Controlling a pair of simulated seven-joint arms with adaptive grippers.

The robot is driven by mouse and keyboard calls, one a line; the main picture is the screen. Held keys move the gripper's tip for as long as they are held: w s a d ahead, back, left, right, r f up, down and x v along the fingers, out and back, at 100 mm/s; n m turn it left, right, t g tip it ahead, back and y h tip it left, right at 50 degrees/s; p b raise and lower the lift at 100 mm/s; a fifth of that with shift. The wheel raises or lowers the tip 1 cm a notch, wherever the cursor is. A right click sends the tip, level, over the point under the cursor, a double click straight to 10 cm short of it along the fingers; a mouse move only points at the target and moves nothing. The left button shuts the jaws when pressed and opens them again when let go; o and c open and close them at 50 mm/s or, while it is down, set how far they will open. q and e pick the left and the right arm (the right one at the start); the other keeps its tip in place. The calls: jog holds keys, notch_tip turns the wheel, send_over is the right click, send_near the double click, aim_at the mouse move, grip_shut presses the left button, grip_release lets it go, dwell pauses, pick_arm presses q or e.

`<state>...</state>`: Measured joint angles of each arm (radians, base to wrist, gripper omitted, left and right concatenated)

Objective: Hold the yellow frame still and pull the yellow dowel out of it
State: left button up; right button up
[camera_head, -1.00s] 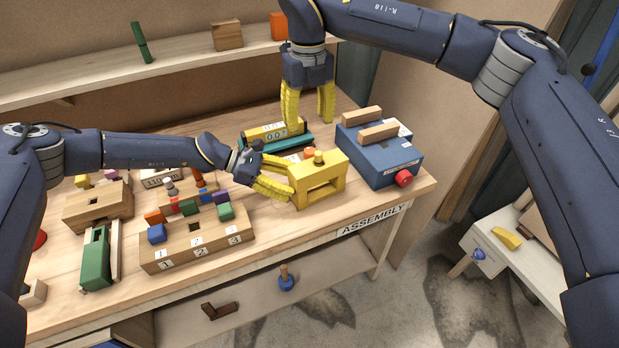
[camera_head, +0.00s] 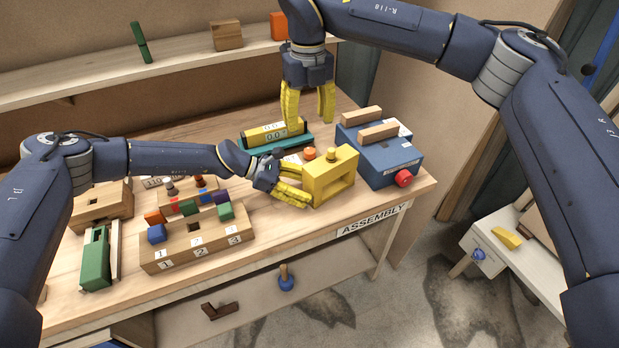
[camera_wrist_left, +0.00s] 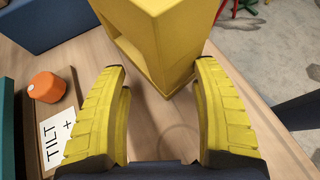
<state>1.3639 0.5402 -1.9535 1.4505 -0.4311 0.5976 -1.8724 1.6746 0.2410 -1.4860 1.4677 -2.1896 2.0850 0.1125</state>
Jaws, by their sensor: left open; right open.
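The yellow frame (camera_head: 330,179) stands on the table near its front right edge, a block with a rectangular opening through it. The yellow dowel (camera_head: 331,154) shows as a short stub on top of the frame. My left gripper (camera_head: 304,187) is open at the frame's left side. In the left wrist view the frame (camera_wrist_left: 165,50) stands just beyond the two open fingertips of my left gripper (camera_wrist_left: 160,78), with nothing clearly between the fingers. My right gripper (camera_head: 308,122) is open, pointing down, behind and left of the frame, above the teal tray.
A blue box (camera_head: 384,160) with wooden bars and a red knob stands right of the frame. An orange knob (camera_head: 309,153) sits behind the frame, beside a TILT label in the left wrist view (camera_wrist_left: 58,138). The teal tray (camera_head: 290,142) is farther back. A numbered wooden block (camera_head: 198,242) stands left.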

pick_arm(q)
grip_shut()
dwell(0.3)
jog(key=shift+o, duration=0.8)
grip_release()
jog(key=shift+o, duration=0.4)
